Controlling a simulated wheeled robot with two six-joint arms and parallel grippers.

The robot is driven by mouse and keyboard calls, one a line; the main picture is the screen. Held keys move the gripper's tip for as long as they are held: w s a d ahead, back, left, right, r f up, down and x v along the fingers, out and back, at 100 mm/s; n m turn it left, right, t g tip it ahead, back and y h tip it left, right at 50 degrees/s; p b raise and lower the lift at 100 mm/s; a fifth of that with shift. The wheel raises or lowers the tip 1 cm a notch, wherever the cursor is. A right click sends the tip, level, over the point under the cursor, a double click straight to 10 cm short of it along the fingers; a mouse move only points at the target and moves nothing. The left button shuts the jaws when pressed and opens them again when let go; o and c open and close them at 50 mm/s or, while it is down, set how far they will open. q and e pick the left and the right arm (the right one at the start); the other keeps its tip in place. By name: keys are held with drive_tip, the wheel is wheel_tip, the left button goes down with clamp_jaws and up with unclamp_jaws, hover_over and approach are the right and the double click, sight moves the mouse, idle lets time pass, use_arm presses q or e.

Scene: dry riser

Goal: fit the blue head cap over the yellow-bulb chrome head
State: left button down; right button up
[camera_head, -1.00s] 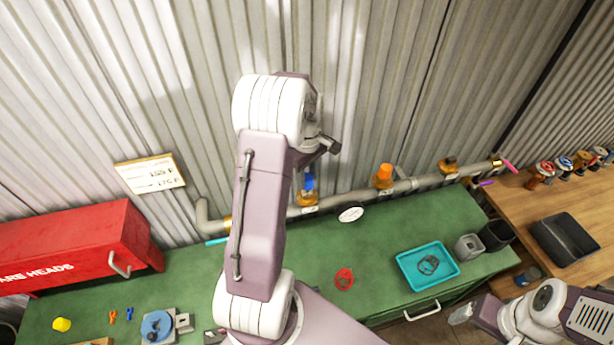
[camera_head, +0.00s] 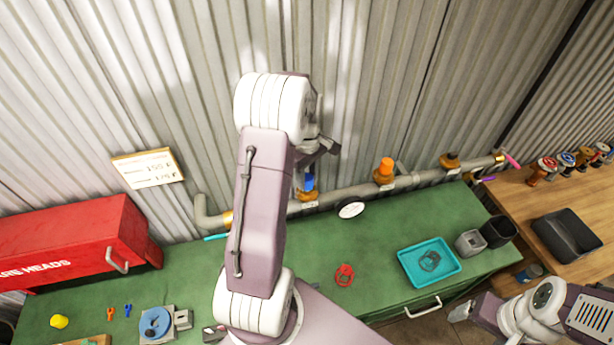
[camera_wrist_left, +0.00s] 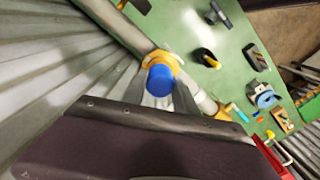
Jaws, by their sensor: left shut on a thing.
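The blue head cap (camera_head: 308,182) is at the left brass fitting (camera_head: 307,195) on the wall pipe. In the left wrist view the cap (camera_wrist_left: 160,80) lies between the fingertips of my left gripper (camera_wrist_left: 160,90), which is shut on it. In the head view, my left gripper (camera_head: 322,150) is partly hidden by my own arm. The cap lines up with the brass fitting, but I cannot tell how far it is seated. No yellow bulb or chrome head is visible there. My right gripper (camera_head: 462,310) is at the lower right, its jaw opening unclear.
An orange cap (camera_head: 386,166) tops the middle fitting on the grey pipe (camera_head: 420,180). The green bench (camera_head: 385,226) holds a teal tray (camera_head: 403,268), a red ring-like part (camera_head: 344,275) and a white gauge (camera_head: 351,209). A red cabinet (camera_head: 70,240) stands left.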

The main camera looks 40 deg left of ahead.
use_arm(q)
drive_tip(key=shift+f, duration=0.3)
drive_tip(key=c, duration=0.9)
unclamp_jaws()
drive_tip(key=shift+r, duration=0.1)
wheel_tip(320, 180, up, 8)
drive_tip(key=shift+f+b, duration=0.1)
drive_tip(key=shift+b, duration=1.1)
drive_tip(key=shift+r, duration=0.55)
